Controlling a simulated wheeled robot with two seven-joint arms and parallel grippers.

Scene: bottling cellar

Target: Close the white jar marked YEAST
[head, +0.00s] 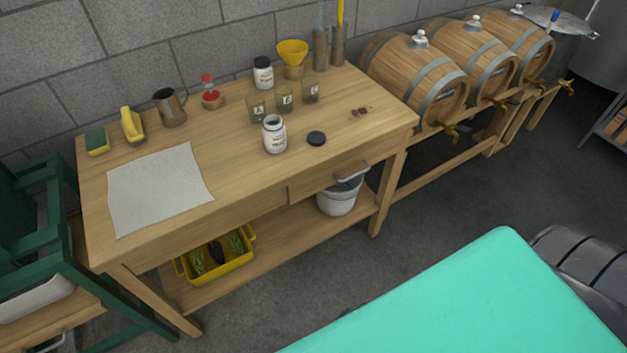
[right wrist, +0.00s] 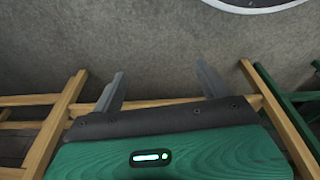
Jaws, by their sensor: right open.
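The white jar marked YEAST (head: 274,136) stands upright and open on the wooden workbench (head: 240,170), near the front edge. A dark round lid (head: 316,138) lies on the bench just to its right, apart from it. A second white jar with a dark lid on (head: 263,73) stands farther back; its label is too small to read. My right gripper (right wrist: 160,85) shows in the right wrist view, open and empty, with floor and wooden framework beyond it. Neither gripper shows in the head view.
Behind the jar stand several small lettered glasses (head: 285,103) and a yellow funnel (head: 292,52). A pale cloth (head: 158,188) lies at left, a dark jug (head: 170,107) behind it. Small dark red bits (head: 361,112) lie right. Barrels (head: 415,80) stand beyond the bench.

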